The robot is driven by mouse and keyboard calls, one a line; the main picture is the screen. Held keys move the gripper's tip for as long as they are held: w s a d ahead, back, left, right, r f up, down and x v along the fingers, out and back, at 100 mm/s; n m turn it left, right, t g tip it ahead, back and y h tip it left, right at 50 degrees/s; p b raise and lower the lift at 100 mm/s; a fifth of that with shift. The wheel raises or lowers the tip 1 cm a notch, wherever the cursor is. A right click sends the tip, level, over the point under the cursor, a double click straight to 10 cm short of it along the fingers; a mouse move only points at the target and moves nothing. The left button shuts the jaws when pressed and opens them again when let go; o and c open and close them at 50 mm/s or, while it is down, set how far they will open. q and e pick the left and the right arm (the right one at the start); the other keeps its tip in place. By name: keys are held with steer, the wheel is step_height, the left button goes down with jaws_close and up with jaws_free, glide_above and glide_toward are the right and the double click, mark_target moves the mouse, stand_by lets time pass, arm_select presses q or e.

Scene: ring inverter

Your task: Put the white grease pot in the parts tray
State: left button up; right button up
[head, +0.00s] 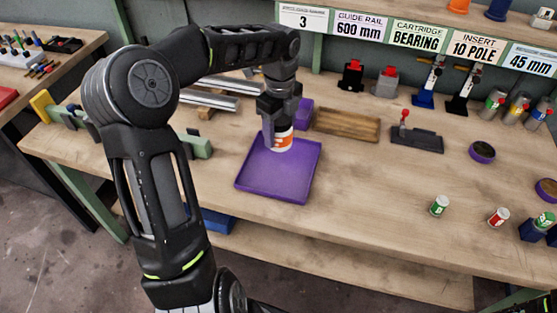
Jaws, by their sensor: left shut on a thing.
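The white grease pot (284,143) with an orange band is in the grip of my left gripper (279,125). My left gripper is shut on it, and the fingers and wrist hide its upper part. The pot appears upright over the back part of a shallow purple square tray (261,181), which I take as the parts tray. I cannot tell whether its base touches the tray floor. The rest of the tray is empty. My right gripper is not in view.
Behind the tray are a purple block (304,112) and a wooden tray (346,124). A dark fixture with a red knob (417,138) stands further right. Small green (439,206) and red (498,217) labelled pots stand at the front right.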

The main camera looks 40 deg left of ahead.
mark_target(280, 145)
arm_select(q)
step_height(280, 145, down, 5)
steer(key=shift+f, duration=0.1)
step_height(280, 145, down, 3)
steer(key=shift+f+p, duration=0.2)
steer(key=shift+p, duration=0.1)
steer(key=shift+f, duration=0.15)
steer(key=shift+f, duration=0.2)
steer(key=o, duration=1.6)
steer(key=shift+r, duration=0.15)
